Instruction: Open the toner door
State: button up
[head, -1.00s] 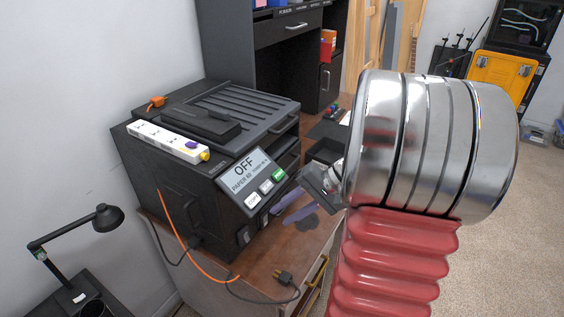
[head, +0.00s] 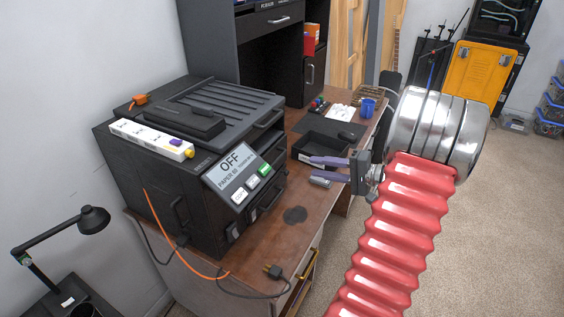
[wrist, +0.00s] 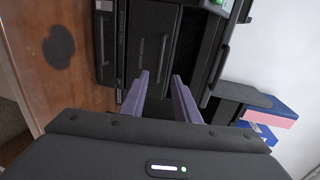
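The black printer (head: 150,190) stands on the brown desk, with a tilted panel (head: 238,175) reading "OFF" at its front. Below the panel are dark front parts with handles (head: 268,196). In the wrist view a dark front panel (wrist: 148,50) carries small vertical lettering I cannot read, beside a bar handle (wrist: 101,38). I cannot tell for certain which part is the toner door, and I see no clearly swung-out door. My gripper (head: 322,170) is to the right of the printer front, apart from it. Its two purple fingers (wrist: 160,84) are spread with nothing between them.
A power strip (head: 150,138) lies on the printer's top. A black tray (head: 320,150) and blue cup (head: 367,106) are on the desk behind my gripper. The desk's front strip is mostly bare.

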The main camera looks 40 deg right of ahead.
aim_at(278, 161)
jog(key=x, duration=1.4)
jog(key=shift+r, duration=0.1)
jog(key=shift+c, duration=0.6)
grip_shut()
jog(key=shift+d, duration=0.15)
